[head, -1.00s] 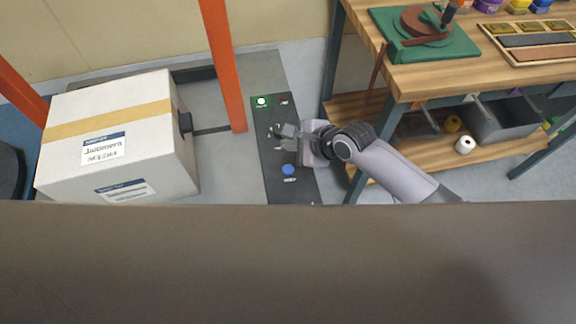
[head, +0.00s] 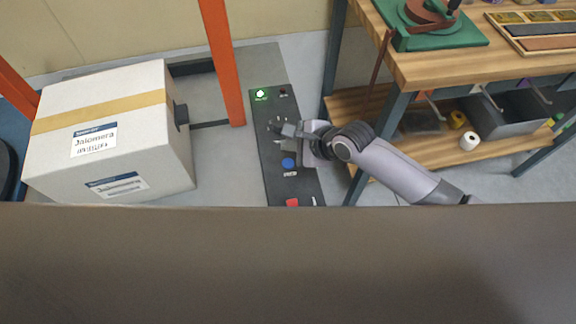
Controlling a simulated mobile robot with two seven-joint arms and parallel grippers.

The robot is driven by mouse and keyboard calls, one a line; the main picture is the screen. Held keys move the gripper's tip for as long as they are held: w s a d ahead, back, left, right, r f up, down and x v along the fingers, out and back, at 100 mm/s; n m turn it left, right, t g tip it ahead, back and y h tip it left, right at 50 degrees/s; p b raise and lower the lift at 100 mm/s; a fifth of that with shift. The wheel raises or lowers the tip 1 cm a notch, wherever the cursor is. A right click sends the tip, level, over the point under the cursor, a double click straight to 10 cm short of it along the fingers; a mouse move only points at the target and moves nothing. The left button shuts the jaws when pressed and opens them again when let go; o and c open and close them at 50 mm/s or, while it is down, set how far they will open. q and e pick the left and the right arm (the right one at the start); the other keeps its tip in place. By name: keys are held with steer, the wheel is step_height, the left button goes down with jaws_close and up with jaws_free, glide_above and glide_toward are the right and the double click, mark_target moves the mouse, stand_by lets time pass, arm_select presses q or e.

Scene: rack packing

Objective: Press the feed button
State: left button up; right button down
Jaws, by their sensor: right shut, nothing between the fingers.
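A dark control panel (head: 262,152) runs front to back in the middle of the head view. It has a lit green lamp (head: 260,93) at its far end, a blue button (head: 288,162) nearer me and a red button (head: 292,202) close to the lower edge. The labels are too small to read, so I cannot tell which is the feed button. My right gripper (head: 272,127) is shut and empty over the panel, between the green lamp and the blue button, and hides part of the panel. I cannot tell whether it touches the panel. My left gripper is out of view.
A taped white carton (head: 110,135) stands left of the panel, by an orange post (head: 222,60). A wooden workbench (head: 440,65) with a lower shelf stands at the right, its leg close to my right arm. A brown surface (head: 290,265) fills the bottom of the view.

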arm_select(q)
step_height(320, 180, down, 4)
steer(key=b, duration=0.3)
arm_select(e)
glide_above(291, 165)
step_height(291, 165, down, 4)
steer(key=shift+f, duration=0.1)
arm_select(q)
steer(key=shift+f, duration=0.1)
arm_select(e)
steer(key=shift+f, duration=0.3)
stand_by(1.2)
steer(key=shift+f, duration=0.45)
